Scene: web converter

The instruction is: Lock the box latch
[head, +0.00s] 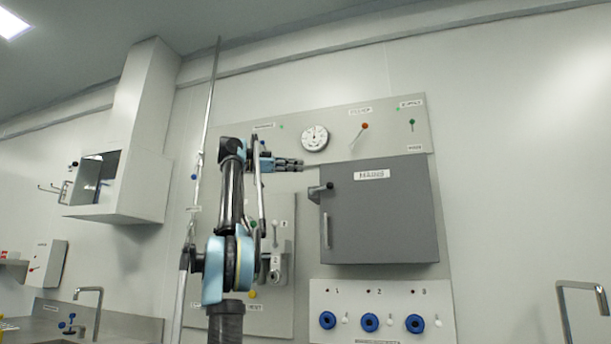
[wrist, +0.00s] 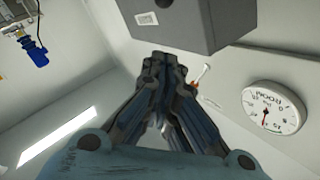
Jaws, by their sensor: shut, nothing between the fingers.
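The grey box (head: 385,215) with a label reading roughly MAINS hangs on the wall panel, its door closed flat. What looks like its latch (head: 317,192), a small grey piece with a dark knob, sits at the upper left edge of the door. A vertical handle (head: 326,231) is below it. My gripper (head: 300,164) is level with the box's top left corner, above and left of the latch. In the wrist view my gripper (wrist: 162,62) has its fingertips together and empty, just below a grey box-like body (wrist: 215,22). The latch is not clear there.
A round dial (head: 314,138) and a red-tipped lever (head: 359,134) are on the panel above the box. Blue knobs (head: 370,322) line the panel below. A tall thin metal rod (head: 207,110) stands left of my arm. A white hood (head: 125,165) is farther left.

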